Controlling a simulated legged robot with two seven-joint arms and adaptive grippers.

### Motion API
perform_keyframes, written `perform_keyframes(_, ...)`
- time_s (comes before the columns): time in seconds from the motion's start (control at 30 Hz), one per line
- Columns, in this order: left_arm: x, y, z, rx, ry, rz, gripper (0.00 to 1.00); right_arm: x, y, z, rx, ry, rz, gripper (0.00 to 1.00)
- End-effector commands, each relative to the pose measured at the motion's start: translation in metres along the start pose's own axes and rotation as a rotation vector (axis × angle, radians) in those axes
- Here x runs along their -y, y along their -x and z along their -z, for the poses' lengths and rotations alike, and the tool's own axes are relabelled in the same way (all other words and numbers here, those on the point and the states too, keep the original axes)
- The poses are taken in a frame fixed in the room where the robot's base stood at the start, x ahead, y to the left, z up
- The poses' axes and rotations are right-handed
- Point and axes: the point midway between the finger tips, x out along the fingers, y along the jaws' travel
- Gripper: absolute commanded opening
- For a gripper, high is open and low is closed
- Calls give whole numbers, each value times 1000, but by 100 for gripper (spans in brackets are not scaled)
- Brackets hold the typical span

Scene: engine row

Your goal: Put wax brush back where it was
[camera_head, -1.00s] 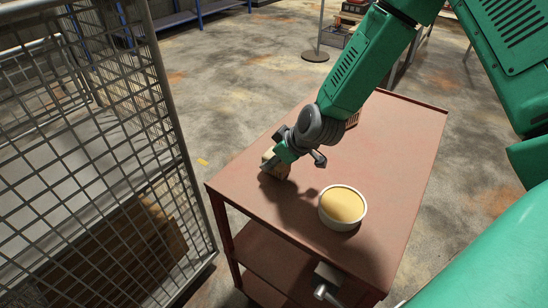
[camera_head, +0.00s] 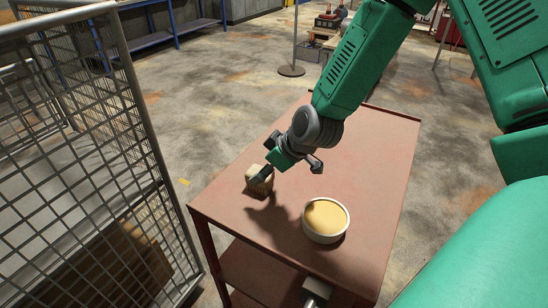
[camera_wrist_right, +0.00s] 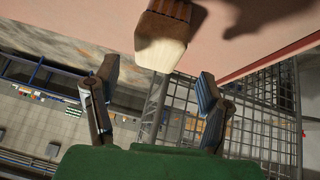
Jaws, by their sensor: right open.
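The wax brush (camera_head: 258,183), a pale block with a wooden part, rests on the reddish-brown cart top (camera_head: 350,150), close to its left edge. In the right wrist view the brush (camera_wrist_right: 165,45) shows its brown wooden body and cream bristles at the top, beyond the fingers. My right gripper (camera_head: 265,160) is just above and beside the brush in the head view, partly covering it. Its fingers are spread, with nothing between them in the wrist view (camera_wrist_right: 157,82). My left gripper is not in view.
A white bowl of yellow wax (camera_head: 325,220) stands on the cart, right of the brush. A grey mesh cage (camera_head: 90,150) stands close on the left. A grey object (camera_head: 316,290) shows below the cart's front edge. The cart's far part is clear.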

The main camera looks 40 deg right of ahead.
Motion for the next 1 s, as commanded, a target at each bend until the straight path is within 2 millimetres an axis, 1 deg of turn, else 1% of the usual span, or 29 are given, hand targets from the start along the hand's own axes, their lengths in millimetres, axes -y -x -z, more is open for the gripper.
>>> perform_keyframes(0.03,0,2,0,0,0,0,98,-1,13,1,-3,-2,-1,66)
perform_keyframes(0.1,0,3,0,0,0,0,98,-1,26,1,-2,-3,0,66)
perform_keyframes(0.2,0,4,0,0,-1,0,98,-2,42,1,-2,-2,1,66)
perform_keyframes(0.33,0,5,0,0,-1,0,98,-1,55,1,0,-1,0,66)
perform_keyframes(0.5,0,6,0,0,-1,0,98,1,62,1,3,-1,0,66)
perform_keyframes(1.0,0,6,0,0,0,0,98,-1,62,0,2,-3,1,66)
